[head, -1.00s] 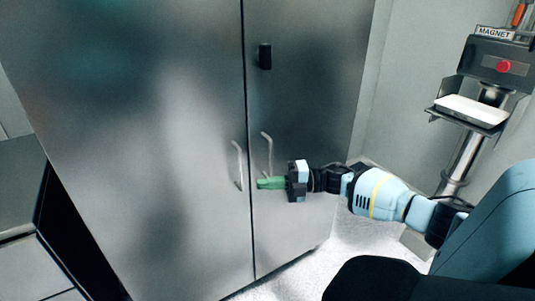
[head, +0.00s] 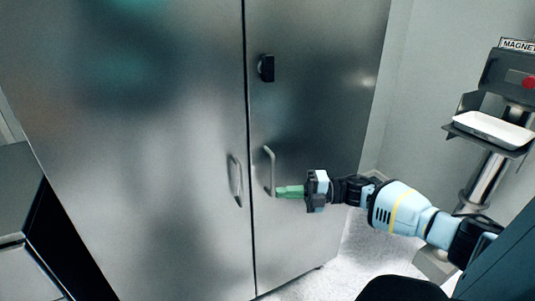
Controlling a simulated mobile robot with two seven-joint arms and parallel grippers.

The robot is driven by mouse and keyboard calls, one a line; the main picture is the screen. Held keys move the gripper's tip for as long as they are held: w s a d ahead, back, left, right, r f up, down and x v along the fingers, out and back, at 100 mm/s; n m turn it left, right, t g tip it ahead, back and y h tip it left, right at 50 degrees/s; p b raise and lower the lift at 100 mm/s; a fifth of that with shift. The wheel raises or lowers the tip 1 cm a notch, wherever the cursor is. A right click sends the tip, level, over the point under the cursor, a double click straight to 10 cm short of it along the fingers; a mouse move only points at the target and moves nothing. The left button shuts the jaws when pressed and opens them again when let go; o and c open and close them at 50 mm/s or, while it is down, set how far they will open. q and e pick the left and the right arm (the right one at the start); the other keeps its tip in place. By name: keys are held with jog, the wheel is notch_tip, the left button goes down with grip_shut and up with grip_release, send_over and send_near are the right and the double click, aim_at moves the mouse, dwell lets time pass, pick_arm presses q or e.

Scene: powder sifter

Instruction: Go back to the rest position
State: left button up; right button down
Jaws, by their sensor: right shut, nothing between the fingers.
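My right gripper (head: 281,192) has green fingers that are shut and empty. It points left in front of the right door of a tall steel cabinet (head: 180,110), near the lower end of that door's handle (head: 269,171). I cannot tell whether the fingertips touch the handle. Both cabinet doors appear closed. The left door's handle (head: 235,180) stands just left of the seam. My left gripper is not in view.
A black latch (head: 266,68) is on the right door. A stand labelled MAGNET with a red button (head: 530,82) and a white tray (head: 495,129) stands at the right. A grey counter (head: 18,190) is at the left. Speckled floor shows below right.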

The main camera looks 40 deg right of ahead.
jog(key=shift+a, duration=0.1)
